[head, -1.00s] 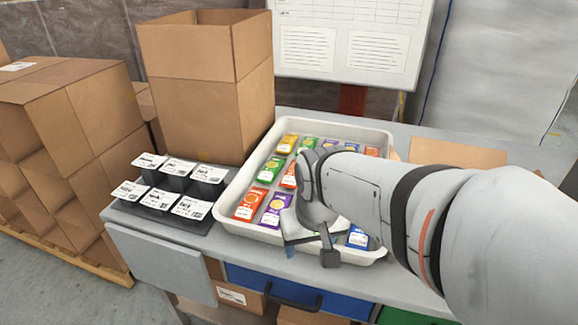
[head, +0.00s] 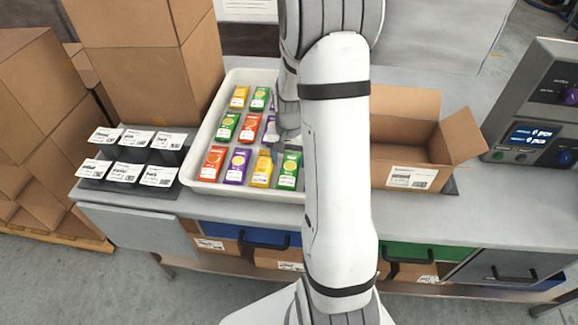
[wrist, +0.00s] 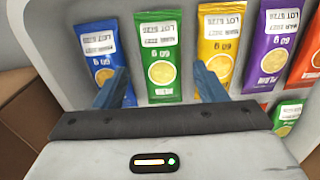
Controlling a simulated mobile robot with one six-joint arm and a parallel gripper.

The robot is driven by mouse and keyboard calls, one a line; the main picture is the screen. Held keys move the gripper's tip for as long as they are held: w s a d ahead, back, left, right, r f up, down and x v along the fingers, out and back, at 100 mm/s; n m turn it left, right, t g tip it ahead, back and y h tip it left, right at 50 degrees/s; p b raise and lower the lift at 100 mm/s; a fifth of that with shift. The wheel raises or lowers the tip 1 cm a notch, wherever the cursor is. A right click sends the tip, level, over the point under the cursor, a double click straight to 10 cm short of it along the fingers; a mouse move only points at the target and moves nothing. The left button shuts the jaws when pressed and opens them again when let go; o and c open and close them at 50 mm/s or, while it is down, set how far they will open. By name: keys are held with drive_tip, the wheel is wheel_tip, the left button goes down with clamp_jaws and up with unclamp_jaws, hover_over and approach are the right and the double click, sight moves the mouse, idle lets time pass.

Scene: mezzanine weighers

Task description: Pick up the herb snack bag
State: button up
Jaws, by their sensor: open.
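Green snack bags, the likely herb ones, lie in the white tray (head: 203,150); their flavour print is too small to read surely. One green bag (head: 289,170) is in the front row, beside a yellow bag. It also shows in the wrist view (wrist: 160,55), between a blue bag (wrist: 104,58) and a yellow bag (wrist: 216,42). My gripper (wrist: 158,82) is open and empty, its blue fingers on either side of this green bag's lower part in the picture. Whether they touch it I cannot tell. In the head view my arm hides most of the gripper and the tray's right side.
Purple (head: 236,166) and orange (head: 213,163) bags lie in the same row. Labelled black holders (head: 125,172) stand left of the tray. An open carton (head: 410,150) and a weigher (head: 535,115) are on the right. A tall box (head: 150,85) stands behind the holders.

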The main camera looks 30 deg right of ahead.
sight(288, 172)
drive_tip(key=shift+f+p, duration=0.8)
drive_tip(key=shift+f, duration=2.45)
drive_tip(key=shift+c, duration=0.6)
drive_tip(key=c, duration=0.6)
